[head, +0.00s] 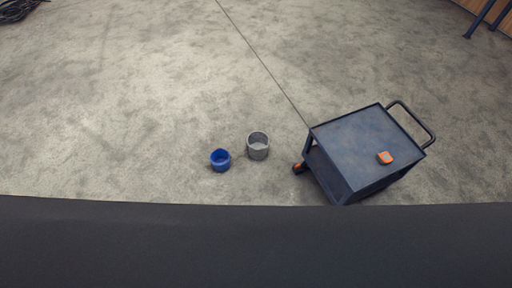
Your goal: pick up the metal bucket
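A grey metal bucket (258,153) stands upright on the concrete floor near the middle of the head view, its open top facing up. A smaller blue bucket (220,165) stands just to its left, with a small gap between them. Neither of my grippers shows in the head view.
A dark blue cart (362,145) with a push handle (425,125) stands to the right of the buckets. A small orange object (386,157) lies on its top. A dark cable coil (18,10) lies at the far left. The floor (110,120) to the left is clear.

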